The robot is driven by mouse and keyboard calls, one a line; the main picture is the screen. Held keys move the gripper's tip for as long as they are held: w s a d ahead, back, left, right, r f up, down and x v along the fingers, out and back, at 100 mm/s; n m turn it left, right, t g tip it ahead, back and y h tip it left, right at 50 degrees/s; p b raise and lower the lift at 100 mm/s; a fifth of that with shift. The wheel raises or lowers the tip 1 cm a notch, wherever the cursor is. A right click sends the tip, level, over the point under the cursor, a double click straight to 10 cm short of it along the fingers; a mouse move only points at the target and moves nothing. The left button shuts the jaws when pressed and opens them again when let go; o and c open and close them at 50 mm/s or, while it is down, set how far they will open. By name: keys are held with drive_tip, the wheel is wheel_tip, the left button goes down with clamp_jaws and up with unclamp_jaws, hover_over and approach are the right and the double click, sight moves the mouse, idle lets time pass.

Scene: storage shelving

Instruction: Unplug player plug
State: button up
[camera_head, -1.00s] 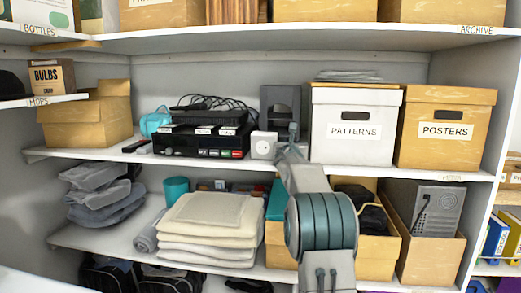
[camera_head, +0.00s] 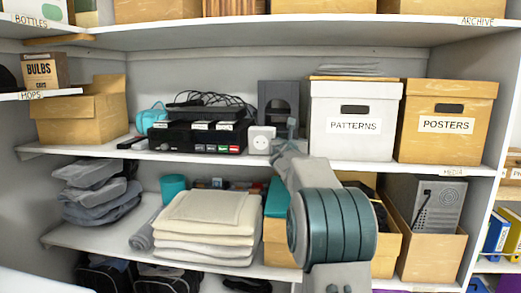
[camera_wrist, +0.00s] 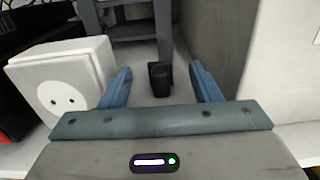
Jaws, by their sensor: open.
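A small black block (camera_wrist: 160,78), possibly a plug, stands on the shelf beyond and between my fingertips in the wrist view. I cannot tell for sure what it is, and no cord shows on it. My gripper (camera_wrist: 160,85) is open and empty, its blue fingers on either side of the block's line. It also shows in the head view (camera_head: 291,130), right of the white socket box (camera_head: 262,140). In the wrist view the socket box (camera_wrist: 65,82) is left of the left finger, its front socket empty. A black box with labels and coloured buttons (camera_head: 198,138) stands left of it.
A grey stand (camera_head: 280,100) is behind my gripper. The white PATTERNS box (camera_head: 353,100) is close on the right, leaving a narrow gap. Black devices with tangled cables (camera_head: 205,110) lie on the labelled black box. Folded cloths (camera_head: 205,225) are on the shelf below.

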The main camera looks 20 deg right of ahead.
drive_tip(key=s+a+f+m+g+p, duration=0.1)
drive_tip(key=s+a+m+g+p, duration=0.3)
drive_tip(key=s+m, duration=0.65)
drive_tip(key=s+a+f+m+g+p, duration=0.3)
drive_tip(key=s+a+m, duration=0.35)
drive_tip(key=s, duration=0.75)
drive_tip(key=s+a+f+m+g+y+p, duration=0.3)
drive_tip(key=s+a+m, duration=0.3)
drive_tip(key=s+a, duration=0.2)
drive_tip(key=s+a+f+m+g+y+p, duration=0.2)
drive_tip(key=s+a+m+y+p, duration=0.4)
drive_tip(key=s, duration=0.7)
drive_tip(key=shift+a+f+m+g, duration=0.4)
drive_tip(key=shift+a+f+m, duration=0.35)
drive_tip(key=shift+a, duration=0.5)
drive_tip(key=shift+s+f, duration=0.1)
